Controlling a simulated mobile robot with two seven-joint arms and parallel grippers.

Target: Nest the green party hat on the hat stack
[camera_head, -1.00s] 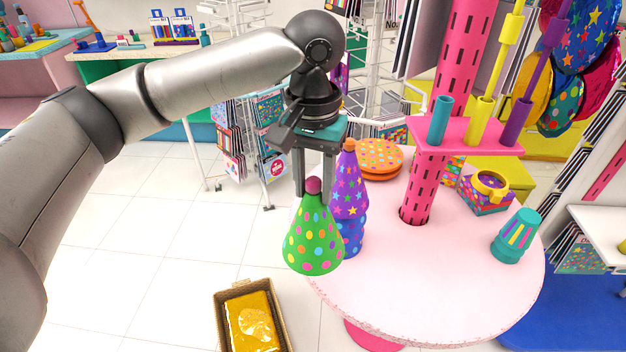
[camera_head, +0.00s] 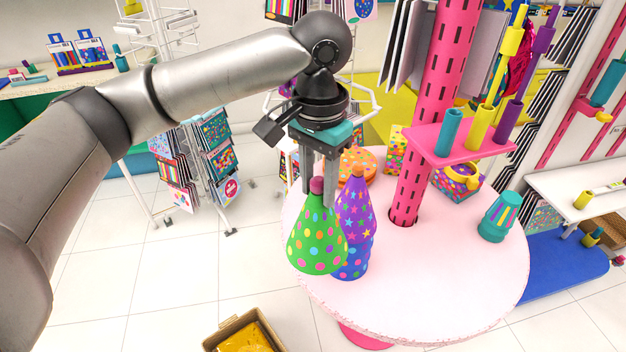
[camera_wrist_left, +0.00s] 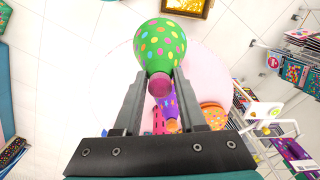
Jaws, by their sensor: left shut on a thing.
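The green party hat (camera_head: 316,243) has multicoloured dots and a dark pink pompom. My left gripper (camera_head: 318,192) is shut on it at the pompom and holds it point up. It also shows in the left wrist view (camera_wrist_left: 160,42), between the fingers (camera_wrist_left: 160,76). The hat stack (camera_head: 358,235) stands on the round table: a purple starred hat on top of a blue dotted one. The green hat is beside it, to the left, and covers part of its left side in the head view. I cannot tell whether they touch. My right gripper is out of view.
The pale pink round table (camera_head: 450,290) has free room at the front. A pink slotted post (camera_head: 428,125) with a shelf of coloured tubes rises behind the stack. Teal cups (camera_head: 499,217) stand at the right. A box (camera_head: 246,335) is on the floor in front.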

